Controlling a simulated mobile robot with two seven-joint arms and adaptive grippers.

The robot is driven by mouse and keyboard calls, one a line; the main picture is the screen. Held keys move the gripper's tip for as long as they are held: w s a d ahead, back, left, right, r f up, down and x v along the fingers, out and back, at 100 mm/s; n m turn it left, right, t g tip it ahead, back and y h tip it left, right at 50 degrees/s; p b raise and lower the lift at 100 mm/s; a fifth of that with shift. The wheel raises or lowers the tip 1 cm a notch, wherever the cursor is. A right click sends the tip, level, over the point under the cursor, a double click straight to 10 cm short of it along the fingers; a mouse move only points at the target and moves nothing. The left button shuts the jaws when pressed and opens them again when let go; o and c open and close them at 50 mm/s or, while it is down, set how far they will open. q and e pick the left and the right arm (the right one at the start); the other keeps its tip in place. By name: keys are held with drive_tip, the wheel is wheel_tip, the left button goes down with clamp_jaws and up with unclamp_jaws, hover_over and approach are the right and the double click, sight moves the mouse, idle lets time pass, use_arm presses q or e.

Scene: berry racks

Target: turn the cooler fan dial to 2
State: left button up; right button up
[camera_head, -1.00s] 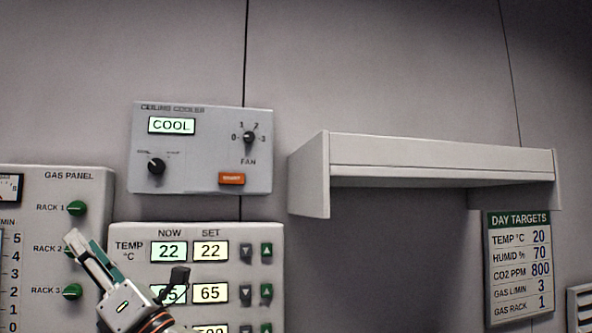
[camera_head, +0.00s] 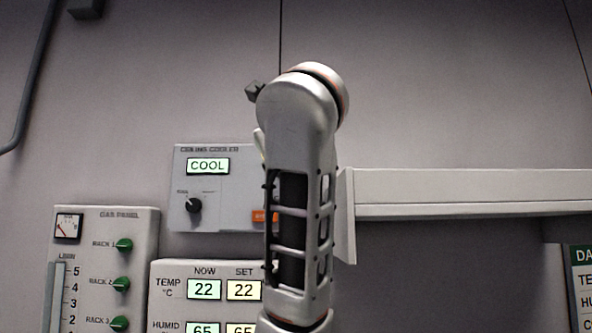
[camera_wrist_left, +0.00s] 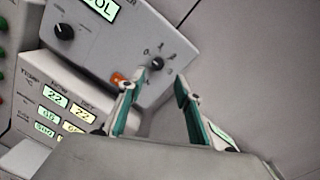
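The ceiling cooler panel (camera_head: 230,212) is on the wall, with a lit COOL display (camera_head: 208,166). My left arm stands in front of it in the head view and hides the fan dial there. In the left wrist view the black fan dial (camera_wrist_left: 157,63) shows on the cooler panel, with marks around it; its setting is too small to read. My left gripper (camera_wrist_left: 155,84) is open and empty, its two fingers spread below the dial, apart from it. My right gripper is not in view.
The cooler's other knob (camera_head: 194,205) and orange button (camera_head: 262,216) are close by. Below are the temperature panel (camera_head: 176,270) and the gas panel (camera_head: 142,222). A white shelf (camera_head: 480,187) juts out to the right of the cooler.

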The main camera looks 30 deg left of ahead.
use_arm(q)
drive_tip(key=p+x, duration=0.2)
drive_tip(key=x, duration=0.5)
drive_tip(key=shift+a, duration=0.2)
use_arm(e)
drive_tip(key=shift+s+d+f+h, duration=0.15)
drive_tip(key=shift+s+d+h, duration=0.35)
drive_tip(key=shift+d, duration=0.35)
use_arm(q)
drive_tip(key=shift+f, duration=0.1)
clamp_jaws()
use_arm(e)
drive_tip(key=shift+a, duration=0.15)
